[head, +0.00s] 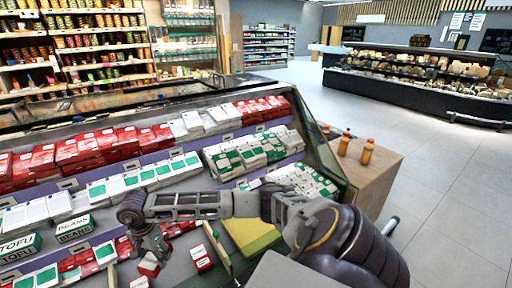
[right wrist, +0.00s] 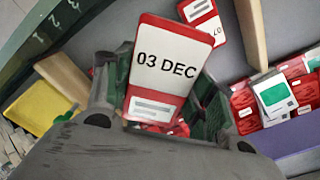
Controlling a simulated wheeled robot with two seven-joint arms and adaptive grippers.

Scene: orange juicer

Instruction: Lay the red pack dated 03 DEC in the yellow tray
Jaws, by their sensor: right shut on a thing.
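The red pack dated 03 DEC (right wrist: 163,68) is held between the fingers of my right gripper (right wrist: 160,100) in the right wrist view, its white label facing the camera. In the head view my right gripper (head: 149,250) points down at the lower left, with the red and white pack (head: 148,268) at its fingertips. The yellow tray (head: 252,236) lies to the right of the gripper, partly hidden behind my right arm. Its yellow surface also shows at the left of the right wrist view (right wrist: 38,108). My left gripper is not in view.
Another red pack (head: 202,259) lies between the held pack and the tray; its date is partly cut off in the right wrist view (right wrist: 203,20). A wooden divider (head: 216,245) stands beside the tray. Rows of red and green-white packs fill the case behind. Bottles (head: 366,151) stand at right.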

